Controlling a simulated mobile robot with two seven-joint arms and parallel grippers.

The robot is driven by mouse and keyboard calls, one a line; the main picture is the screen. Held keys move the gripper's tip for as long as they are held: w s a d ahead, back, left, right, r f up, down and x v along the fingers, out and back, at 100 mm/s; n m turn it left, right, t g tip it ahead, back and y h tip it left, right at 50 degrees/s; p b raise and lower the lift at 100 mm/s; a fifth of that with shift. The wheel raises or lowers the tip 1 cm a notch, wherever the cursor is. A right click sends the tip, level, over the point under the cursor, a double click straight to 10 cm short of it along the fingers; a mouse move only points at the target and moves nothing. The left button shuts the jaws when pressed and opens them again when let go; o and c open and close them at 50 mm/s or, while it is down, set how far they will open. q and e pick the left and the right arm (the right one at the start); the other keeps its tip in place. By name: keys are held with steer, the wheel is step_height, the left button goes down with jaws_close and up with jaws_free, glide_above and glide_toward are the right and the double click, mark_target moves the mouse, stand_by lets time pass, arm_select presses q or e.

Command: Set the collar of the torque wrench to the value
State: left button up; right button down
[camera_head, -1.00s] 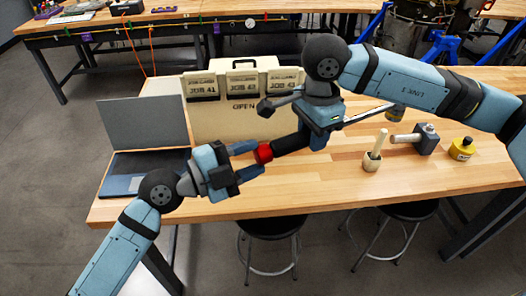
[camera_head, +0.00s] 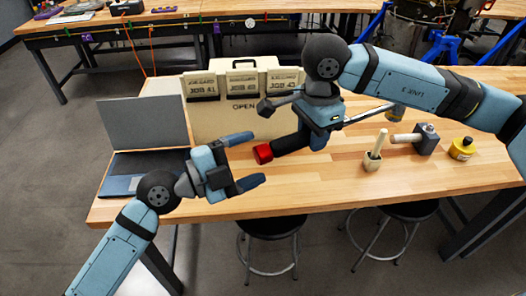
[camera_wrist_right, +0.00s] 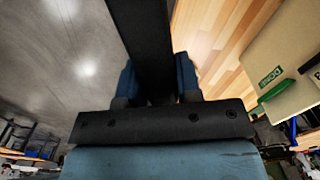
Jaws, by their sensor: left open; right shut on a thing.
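The torque wrench has a black handle (camera_head: 291,143) with a red collar (camera_head: 263,153) at its left end, and a metal shaft (camera_head: 368,114) runs out to the right. My right gripper (camera_head: 318,135) is shut on the torque wrench and holds it above the table. In the right wrist view the black handle (camera_wrist_right: 147,40) passes between the gripper's fingers (camera_wrist_right: 158,85). My left gripper (camera_head: 247,161) is open and empty, its fingers apart just left of the red collar. I cannot read any value on the collar.
A cream case (camera_head: 226,120) with job cards stands behind the wrench. An open laptop (camera_head: 145,127) is at the left.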

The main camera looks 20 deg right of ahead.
arm_select(q)
steer(key=shift+s+a+f, duration=0.1)
steer(key=shift+s+a, duration=0.05)
steer(key=shift+a, duration=1.05)
steer(key=shift+s+a, duration=0.1)
steer(key=shift+a, duration=1.05)
